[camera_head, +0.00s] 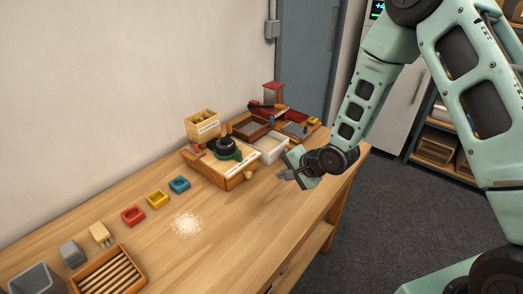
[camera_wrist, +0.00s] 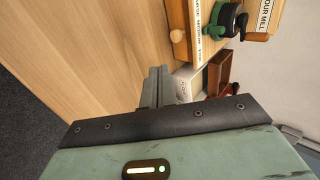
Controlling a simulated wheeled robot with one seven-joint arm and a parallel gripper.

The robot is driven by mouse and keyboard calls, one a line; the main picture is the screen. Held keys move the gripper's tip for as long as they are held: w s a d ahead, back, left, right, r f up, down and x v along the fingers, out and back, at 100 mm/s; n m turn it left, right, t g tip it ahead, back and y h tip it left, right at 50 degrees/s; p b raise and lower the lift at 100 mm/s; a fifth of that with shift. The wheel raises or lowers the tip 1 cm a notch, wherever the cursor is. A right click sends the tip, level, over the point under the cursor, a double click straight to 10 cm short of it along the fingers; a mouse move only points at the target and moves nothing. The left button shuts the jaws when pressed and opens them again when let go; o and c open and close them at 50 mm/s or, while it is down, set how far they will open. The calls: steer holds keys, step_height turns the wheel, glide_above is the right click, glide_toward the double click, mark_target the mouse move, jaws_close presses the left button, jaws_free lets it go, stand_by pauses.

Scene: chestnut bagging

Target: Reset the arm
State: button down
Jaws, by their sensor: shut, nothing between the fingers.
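My gripper (camera_head: 287,174) is at the end of my green arm, above the right part of the wooden bench (camera_head: 245,225). Its fingers are shut with nothing between them. In the wrist view the closed grey fingers (camera_wrist: 155,88) point over the bench top. The gripper is just right of the wooden flour mill (camera_head: 222,163) and a white box (camera_head: 270,148), apart from the mill. How far the fingers are above the bench is hard to tell.
Red (camera_head: 132,215), yellow (camera_head: 157,199) and blue (camera_head: 179,184) small trays stand left of a pale powder patch (camera_head: 187,224). A slatted wooden tray (camera_head: 108,272) is at the front left. The bench's front middle is clear. Shelves (camera_head: 437,140) stand at the right.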

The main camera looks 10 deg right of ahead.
steer(key=s+a+r+n+g+h+b, duration=0.1)
steer(key=s+a+r+n+g, duration=0.15)
steer(key=s+r+n, duration=0.35)
steer(key=s+a+r+n+g+h+b, duration=0.1)
steer(key=s+a+r+n+h+b, duration=0.2)
steer(key=s, duration=0.5)
steer(key=s+r+n+g, duration=0.2)
steer(key=s+n, duration=0.2)
steer(key=s, duration=0.5)
steer(key=s+a+r+n+g, duration=0.1)
steer(key=s+r+n, duration=0.2)
steer(key=s, duration=0.6)
steer(key=n, duration=0.2)
steer(key=shift+n+g+h, duration=0.3)
steer(key=shift+g, duration=0.05)
